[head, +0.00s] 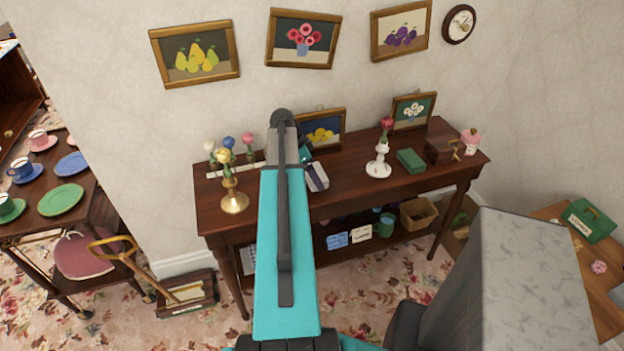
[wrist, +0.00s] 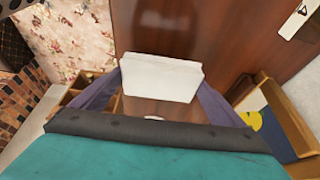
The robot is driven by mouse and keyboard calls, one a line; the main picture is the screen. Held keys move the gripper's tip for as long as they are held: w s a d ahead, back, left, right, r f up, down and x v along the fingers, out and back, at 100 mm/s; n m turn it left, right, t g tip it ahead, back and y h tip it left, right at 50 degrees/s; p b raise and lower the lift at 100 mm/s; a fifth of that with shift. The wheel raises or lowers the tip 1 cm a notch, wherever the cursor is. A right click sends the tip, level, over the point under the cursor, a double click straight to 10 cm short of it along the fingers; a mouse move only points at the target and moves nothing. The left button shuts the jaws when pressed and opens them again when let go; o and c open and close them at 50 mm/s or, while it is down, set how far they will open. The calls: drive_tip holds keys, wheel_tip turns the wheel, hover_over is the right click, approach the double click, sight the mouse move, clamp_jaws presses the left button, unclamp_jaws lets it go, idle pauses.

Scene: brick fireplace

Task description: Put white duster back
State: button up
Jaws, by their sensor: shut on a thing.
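My gripper (wrist: 161,88) is shut on the white duster (wrist: 160,72), a pale block held between its two purple fingers in the wrist view. The brown tabletop shows around and beneath it; I cannot tell whether the duster touches the wood. In the head view my teal arm reaches over the dark wooden side table (head: 345,192). The arm hides most of the gripper there and part of the tabletop.
A white vase (head: 378,167), a green box (head: 411,161) and a brown box (head: 440,150) stand to the right. A framed lemon picture (head: 325,129) leans at the wall. A white strip (head: 235,170) lies at the back left.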

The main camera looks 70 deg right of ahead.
drive_tip(key=shift+f, duration=0.15)
drive_tip(key=shift+f+p, duration=0.85)
drive_tip(key=shift+f, duration=0.75)
drive_tip(key=o, duration=0.6)
drive_tip(key=shift+o, duration=0.2)
drive_tip(key=b+v, duration=0.4)
drive_tip(key=v, duration=0.8)
